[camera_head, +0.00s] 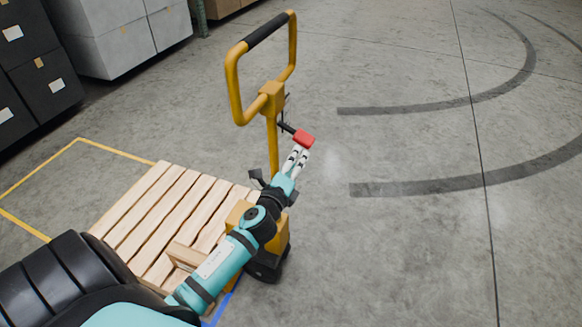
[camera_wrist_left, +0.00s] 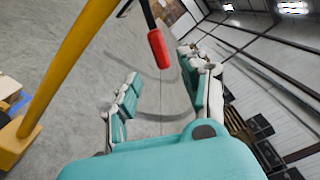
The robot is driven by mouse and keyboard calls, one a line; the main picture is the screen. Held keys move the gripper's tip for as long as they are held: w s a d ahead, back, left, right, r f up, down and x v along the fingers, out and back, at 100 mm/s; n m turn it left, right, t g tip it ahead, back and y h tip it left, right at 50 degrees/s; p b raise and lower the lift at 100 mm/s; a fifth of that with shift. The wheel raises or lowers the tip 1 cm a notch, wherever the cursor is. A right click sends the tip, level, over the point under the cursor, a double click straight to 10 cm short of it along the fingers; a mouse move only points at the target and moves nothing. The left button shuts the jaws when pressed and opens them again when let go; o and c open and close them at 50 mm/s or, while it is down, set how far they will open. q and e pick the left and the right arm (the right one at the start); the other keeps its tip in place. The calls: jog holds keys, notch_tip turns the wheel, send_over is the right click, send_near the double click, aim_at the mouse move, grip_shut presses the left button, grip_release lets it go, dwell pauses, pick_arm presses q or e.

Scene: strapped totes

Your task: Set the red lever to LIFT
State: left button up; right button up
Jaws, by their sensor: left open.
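The red lever (camera_head: 303,138) sticks out on a short dark rod from the yellow column of the pallet jack (camera_head: 272,105), below its looped handle. My left gripper (camera_head: 297,157) is just below the red lever tip in the head view. In the left wrist view the lever (camera_wrist_left: 158,48) hangs ahead of and above my open left gripper (camera_wrist_left: 164,80), between the lines of the two fingers. The fingers hold nothing, and I cannot tell whether they touch the lever. No LIFT marking is readable. My right gripper is not in view.
A wooden pallet (camera_head: 165,215) lies left of the jack, beside yellow floor lines. Dark boxes (camera_head: 40,75) and grey boxes (camera_head: 120,38) stand at the back left. The concrete floor right of the jack is clear, with dark curved tyre marks.

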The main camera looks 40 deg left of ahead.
pick_arm(q)
jog(key=v, duration=0.2)
jog(key=shift+s+d, duration=0.1)
jog(key=shift+s, duration=0.2)
jog(key=s+d+f+n+g+h, duration=0.1)
jog(key=s+f+n+g, duration=0.25)
jog(key=f, duration=0.75)
jog(key=s+d+f+n+g, duration=0.2)
jog(key=s+f, duration=0.3)
jog(key=f, duration=0.6)
jog(key=s+d+f+n+g+h, duration=0.1)
jog(key=s+f+n+g, duration=0.25)
jog(key=f, duration=0.75)
jog(key=s+d+f+n+g, duration=0.2)
jog(key=s+f, duration=0.4)
jog(key=s, duration=0.5)
jog(key=s+d+f+n+g+h, duration=0.1)
jog(key=s+d+f+n+g, duration=0.2)
jog(key=s+f, duration=0.4)
jog(key=s+d+f+n+g+h, duration=0.1)
jog(key=s+f+n, duration=0.3)
jog(key=s, duration=1.2)
notch_tip(320, 180, down, 3)
jog(key=shift+d+f+g, duration=0.1)
jog(key=shift+d+g, duration=0.7)
